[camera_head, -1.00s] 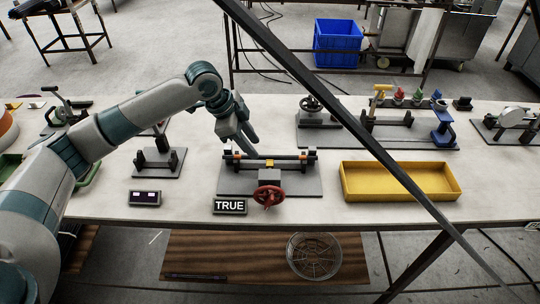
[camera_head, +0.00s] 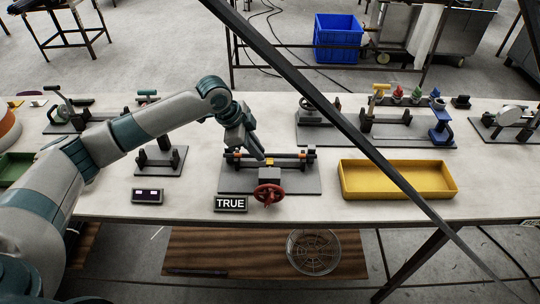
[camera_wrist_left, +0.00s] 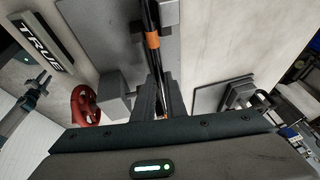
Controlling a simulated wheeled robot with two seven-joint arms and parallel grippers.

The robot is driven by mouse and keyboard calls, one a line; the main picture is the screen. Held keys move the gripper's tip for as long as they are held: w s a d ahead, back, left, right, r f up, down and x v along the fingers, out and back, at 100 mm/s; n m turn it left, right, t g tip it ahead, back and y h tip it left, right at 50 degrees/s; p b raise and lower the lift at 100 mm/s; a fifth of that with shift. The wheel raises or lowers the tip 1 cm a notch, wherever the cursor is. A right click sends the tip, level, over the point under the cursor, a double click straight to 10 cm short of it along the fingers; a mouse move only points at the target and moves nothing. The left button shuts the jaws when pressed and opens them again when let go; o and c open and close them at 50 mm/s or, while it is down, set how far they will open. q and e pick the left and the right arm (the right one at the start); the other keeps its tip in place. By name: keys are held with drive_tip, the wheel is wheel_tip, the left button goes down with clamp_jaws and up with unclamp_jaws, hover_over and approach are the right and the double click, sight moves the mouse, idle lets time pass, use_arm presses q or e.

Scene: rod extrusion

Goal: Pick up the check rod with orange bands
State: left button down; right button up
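The check rod (camera_head: 290,155), dark with orange bands, lies level across a grey fixture with a red handwheel (camera_head: 268,194). In the left wrist view the rod (camera_wrist_left: 149,22) runs from the top edge down to my fingers, with an orange band just beyond them. My right gripper is not in view.
A "TRUE" sign (camera_head: 231,204) and a small dark display box (camera_head: 147,196) stand in front. A yellow tray (camera_head: 398,194) lies to the right. Another grey fixture (camera_head: 160,160) is on the left. A dark diagonal bar (camera_head: 340,125) crosses the view.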

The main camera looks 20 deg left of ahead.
use_arm(q)
drive_tip(key=shift+r, duration=0.15)
drive_tip(key=shift+r+b, duration=0.5)
drive_tip(key=shift+r, duration=0.05)
wheel_tip(320, 180, up, 2)
drive_tip(key=shift+w+r+b, duration=0.1)
drive_tip(key=shift+r+b, duration=0.1)
drive_tip(key=shift+b, duration=0.5)
drive_tip(key=s+d+r+b, duration=0.3)
drive_tip(key=s+d+r, duration=0.2)
drive_tip(key=d, duration=0.5)
wheel_tip(320, 180, up, 2)
drive_tip(key=shift+s+d+r, duration=0.15)
drive_tip(key=shift+s+d, duration=0.05)
drive_tip(key=shift+s, duration=0.05)
